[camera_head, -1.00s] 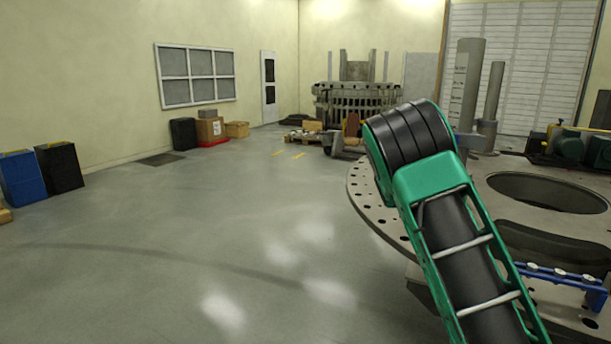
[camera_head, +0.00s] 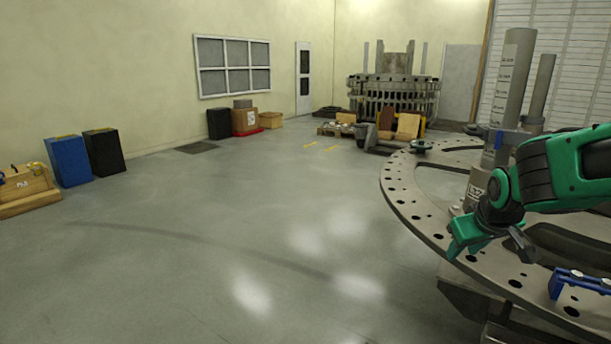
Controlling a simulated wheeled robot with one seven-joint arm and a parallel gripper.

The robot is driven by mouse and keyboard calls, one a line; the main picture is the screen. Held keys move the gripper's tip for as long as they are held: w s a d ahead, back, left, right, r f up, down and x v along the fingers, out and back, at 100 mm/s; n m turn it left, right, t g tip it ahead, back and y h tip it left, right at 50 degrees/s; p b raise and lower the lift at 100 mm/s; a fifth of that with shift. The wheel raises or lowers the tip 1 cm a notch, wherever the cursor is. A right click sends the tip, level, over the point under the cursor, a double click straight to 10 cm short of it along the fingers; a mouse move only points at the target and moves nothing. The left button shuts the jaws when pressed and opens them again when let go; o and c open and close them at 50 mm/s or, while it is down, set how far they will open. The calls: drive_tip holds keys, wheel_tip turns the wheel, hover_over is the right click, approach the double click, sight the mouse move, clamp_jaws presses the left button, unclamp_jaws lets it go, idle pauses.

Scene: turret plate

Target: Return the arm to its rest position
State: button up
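My arm, green and black, reaches in from the right edge. My gripper (camera_head: 496,247) hangs at its end over the near left part of the round turret plate (camera_head: 428,222). A green finger shows on its left and a dark grey one on its right, with a gap between them and nothing seen held there. I cannot tell whether the gripper touches the plate.
A grey marked column (camera_head: 515,75) and a thinner post (camera_head: 540,92) rise behind my arm. A blue fixture (camera_head: 580,284) sits on the plate at the lower right. Black and blue bins (camera_head: 69,161) stand far left. The floor at left and centre is clear.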

drive_tip(key=s+a+f+m+g+y, duration=0.1)
drive_tip(key=s+a, duration=0.2)
drive_tip(key=s, duration=0.3)
drive_tip(key=s+a+f+g+y, duration=0.1)
drive_tip(key=s+a, duration=0.3)
drive_tip(key=s, duration=0.3)
drive_tip(key=s+d+f+m+g, duration=0.1)
drive_tip(key=s+d+m+g, duration=0.1)
drive_tip(key=s+d, duration=0.4)
drive_tip(key=s+d+m+g, duration=0.2)
drive_tip(key=s+d+m, duration=0.2)
drive_tip(key=s, duration=0.6)
drive_tip(key=shift+d+f+m+g, duration=0.4)
drive_tip(key=shift+d, duration=0.45)
drive_tip(key=shift+w+f, duration=0.25)
drive_tip(key=shift+w, duration=0.35)
drive_tip(key=shift+s, duration=0.15)
